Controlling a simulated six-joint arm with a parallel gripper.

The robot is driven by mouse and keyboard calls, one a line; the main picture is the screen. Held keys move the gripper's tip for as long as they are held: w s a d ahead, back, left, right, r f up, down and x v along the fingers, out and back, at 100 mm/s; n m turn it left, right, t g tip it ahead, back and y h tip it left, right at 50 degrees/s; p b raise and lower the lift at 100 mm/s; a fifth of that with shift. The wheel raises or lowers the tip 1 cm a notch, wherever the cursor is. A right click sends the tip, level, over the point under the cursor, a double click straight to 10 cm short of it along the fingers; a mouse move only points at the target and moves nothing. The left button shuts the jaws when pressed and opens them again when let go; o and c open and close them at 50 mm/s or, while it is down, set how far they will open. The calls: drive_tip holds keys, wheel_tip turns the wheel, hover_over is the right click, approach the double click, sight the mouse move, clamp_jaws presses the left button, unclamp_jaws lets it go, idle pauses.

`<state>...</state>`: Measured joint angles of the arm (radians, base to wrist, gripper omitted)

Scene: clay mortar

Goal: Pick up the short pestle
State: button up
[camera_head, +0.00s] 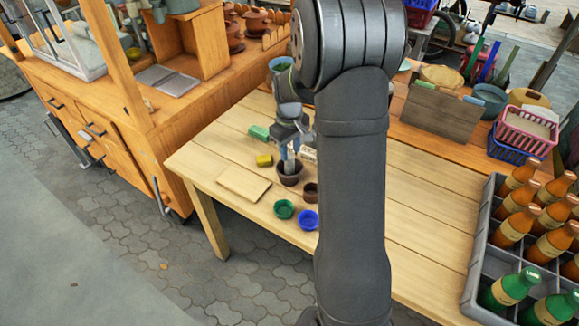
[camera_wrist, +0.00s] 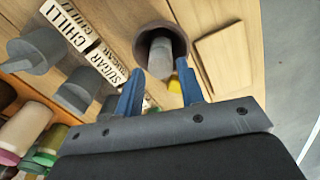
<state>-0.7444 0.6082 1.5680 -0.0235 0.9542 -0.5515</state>
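A grey pestle (camera_head: 289,166) stands in the brown clay mortar (camera_head: 291,178) on the wooden table. In the wrist view the pestle (camera_wrist: 160,58) points out of the round mortar (camera_wrist: 146,38) toward the camera. My gripper (camera_head: 291,148) is directly above the mortar and points down. In the wrist view its two blue fingers (camera_wrist: 160,72) are open, one on each side of the pestle's upper end. A small gap seems to show on both sides. The pestle's lower end is hidden inside the mortar.
Labelled grey containers (camera_wrist: 78,92) are close to the fingers. A bottle crate (camera_head: 477,245) is right.

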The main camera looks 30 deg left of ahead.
sight(290, 156)
drive_tip(key=shift+w+a+f, duration=0.1)
drive_tip(key=shift+f, duration=2.7)
drive_tip(key=shift+c, duration=0.2)
drive_tip(key=c, duration=0.6)
